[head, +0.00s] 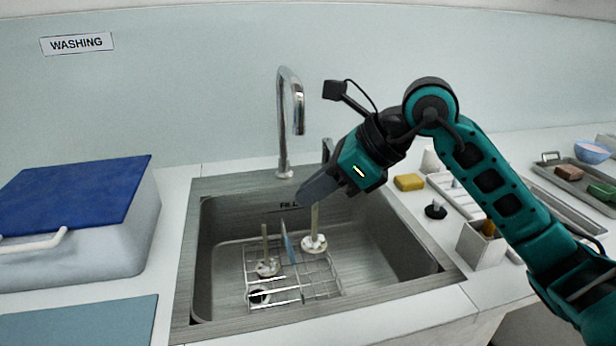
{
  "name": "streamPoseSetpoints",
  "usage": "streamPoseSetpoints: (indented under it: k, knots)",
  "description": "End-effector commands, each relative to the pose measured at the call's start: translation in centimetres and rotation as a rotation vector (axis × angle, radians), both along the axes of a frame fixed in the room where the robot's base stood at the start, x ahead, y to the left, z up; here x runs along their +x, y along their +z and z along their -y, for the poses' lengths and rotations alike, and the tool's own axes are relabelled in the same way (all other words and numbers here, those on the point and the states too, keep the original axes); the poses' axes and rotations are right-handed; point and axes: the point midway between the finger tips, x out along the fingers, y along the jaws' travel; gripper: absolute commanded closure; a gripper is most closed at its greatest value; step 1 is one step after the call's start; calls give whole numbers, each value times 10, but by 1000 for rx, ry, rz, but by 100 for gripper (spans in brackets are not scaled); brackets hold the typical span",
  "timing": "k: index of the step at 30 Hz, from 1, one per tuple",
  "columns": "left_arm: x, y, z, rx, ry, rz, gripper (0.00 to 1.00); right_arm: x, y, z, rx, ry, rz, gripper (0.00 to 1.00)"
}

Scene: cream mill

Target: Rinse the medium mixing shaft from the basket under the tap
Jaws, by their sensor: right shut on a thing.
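My right gripper (312,194) reaches in from the right over the sink and is shut on the top of a mixing shaft (314,242). This shaft is upright, pale, with a round white head at its lower end, over the back right part of the wire basket (318,284). I cannot tell whether its head touches the basket. A second shaft (266,262) with a similar head stands in the basket to the left. The tap (291,105) curves over the sink behind, to the left of my gripper. No water shows. My left gripper is out of view.
The steel sink (380,262) has free room right of the basket. A light blue piece (288,245) and a dark round part (259,295) are in the basket. A blue-lidded box (75,195) stands left. A yellow sponge (409,182) and a white holder (480,245) stand right.

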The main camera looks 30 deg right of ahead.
Motion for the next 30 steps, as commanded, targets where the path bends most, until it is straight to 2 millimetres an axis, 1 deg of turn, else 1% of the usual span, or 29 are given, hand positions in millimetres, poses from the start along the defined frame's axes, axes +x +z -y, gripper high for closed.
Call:
streamPoseSetpoints:
  k: [4, 8, 30]
  knots:
    - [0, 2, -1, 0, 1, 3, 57, -1, 0, 1, 1, 8, 1, 100]
    - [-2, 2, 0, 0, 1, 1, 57, 7, -1, 4, 3, 6, 2, 100]
    - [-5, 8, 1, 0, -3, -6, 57, 74, -15, 31, 3, 6, 2, 100]
